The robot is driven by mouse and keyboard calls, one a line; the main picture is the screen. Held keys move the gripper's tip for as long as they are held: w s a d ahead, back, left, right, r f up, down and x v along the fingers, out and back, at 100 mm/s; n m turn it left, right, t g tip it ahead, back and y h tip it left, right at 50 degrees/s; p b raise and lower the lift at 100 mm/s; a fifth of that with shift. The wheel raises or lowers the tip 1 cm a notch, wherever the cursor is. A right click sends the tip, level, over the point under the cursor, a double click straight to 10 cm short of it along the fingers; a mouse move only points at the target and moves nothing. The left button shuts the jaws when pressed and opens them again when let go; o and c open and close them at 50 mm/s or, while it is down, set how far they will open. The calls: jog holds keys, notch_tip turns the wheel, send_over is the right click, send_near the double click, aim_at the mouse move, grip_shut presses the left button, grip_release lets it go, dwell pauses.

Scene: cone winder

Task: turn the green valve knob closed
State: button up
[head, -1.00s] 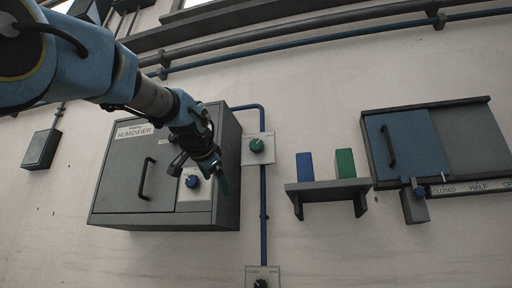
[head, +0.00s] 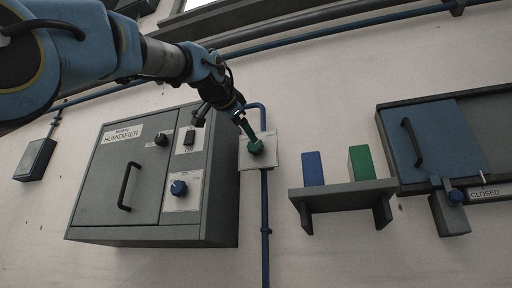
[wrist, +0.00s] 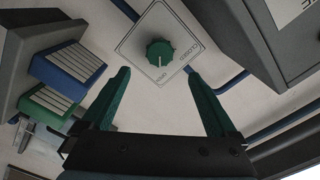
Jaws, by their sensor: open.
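The green valve knob (head: 256,147) sits on a pale square plate (head: 244,160) on the wall, right of the humidifier cabinet. In the wrist view the green knob (wrist: 160,53) shows whole, with a white mark pointing toward the word "open"; "closed" is printed along another side of the plate (wrist: 139,28). My gripper (head: 243,132) is at the knob's upper left in the head view. In the wrist view my gripper (wrist: 158,75) has its two green fingers wide apart, with the knob centred just beyond the tips and nothing held between them.
A shelf (head: 343,192) holding a blue block (head: 313,168) and a green block (head: 361,163) is to the right. A blue pipe (head: 265,215) runs below the plate.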

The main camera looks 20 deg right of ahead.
aim_at(254, 145)
jog(key=shift+p+x, duration=1.85)
jog(key=shift+x, duration=3.2)
jog(key=shift+c, duration=0.2)
jog(key=c, duration=1.3)
